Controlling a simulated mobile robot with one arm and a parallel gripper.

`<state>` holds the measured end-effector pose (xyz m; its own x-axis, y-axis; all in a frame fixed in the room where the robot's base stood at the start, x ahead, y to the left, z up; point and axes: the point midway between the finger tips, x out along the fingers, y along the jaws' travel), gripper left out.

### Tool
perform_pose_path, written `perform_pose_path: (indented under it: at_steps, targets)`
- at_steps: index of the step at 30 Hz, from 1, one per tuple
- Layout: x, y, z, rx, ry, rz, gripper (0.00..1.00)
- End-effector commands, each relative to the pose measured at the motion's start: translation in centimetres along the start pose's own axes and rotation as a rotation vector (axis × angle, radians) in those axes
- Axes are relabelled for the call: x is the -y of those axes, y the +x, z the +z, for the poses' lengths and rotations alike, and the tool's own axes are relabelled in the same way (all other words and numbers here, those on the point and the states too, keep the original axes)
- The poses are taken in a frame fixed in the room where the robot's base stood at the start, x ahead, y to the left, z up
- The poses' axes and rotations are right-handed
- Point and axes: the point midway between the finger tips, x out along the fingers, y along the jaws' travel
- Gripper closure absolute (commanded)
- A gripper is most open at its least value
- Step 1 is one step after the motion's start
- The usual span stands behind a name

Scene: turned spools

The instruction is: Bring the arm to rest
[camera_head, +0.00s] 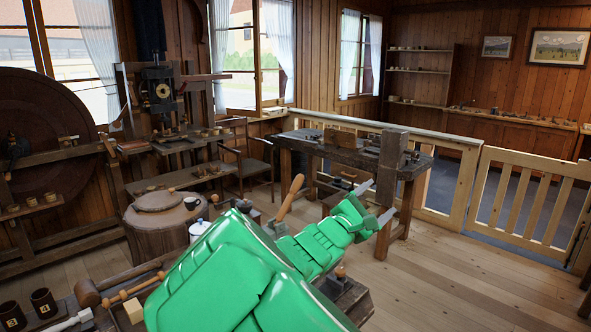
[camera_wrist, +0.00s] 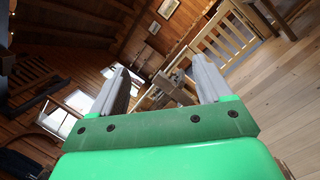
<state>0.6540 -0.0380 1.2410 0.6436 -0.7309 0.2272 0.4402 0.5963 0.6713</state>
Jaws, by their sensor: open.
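My green arm reaches from the bottom middle of the head view out toward the right. My gripper (camera_head: 376,202) is at its end, with two grey fingers spread apart. In the wrist view my gripper (camera_wrist: 162,90) is also open, with nothing between its fingers. In the head view it is held in the air in front of the workbench (camera_head: 335,146). The arm hides part of the near bench and of the floor behind it.
A near bench (camera_head: 108,322) holds a mallet (camera_head: 87,293), dark cups and a wooden block. A round stump (camera_head: 160,232) and a white lidded pot (camera_head: 199,229) stand left of my arm. A railing gate (camera_head: 528,203) is at right. The floor (camera_head: 470,285) at lower right is clear.

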Motion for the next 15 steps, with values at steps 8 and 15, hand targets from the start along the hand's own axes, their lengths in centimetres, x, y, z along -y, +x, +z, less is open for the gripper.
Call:
perform_pose_path:
  at_steps: [8, 15]
  targets:
    - [12.7, 0.9, 9.9, 0.157, 0.124, -0.445, 0.22]
    - [23.5, -4.4, 14.9, 0.215, 0.231, -0.882, 0.22]
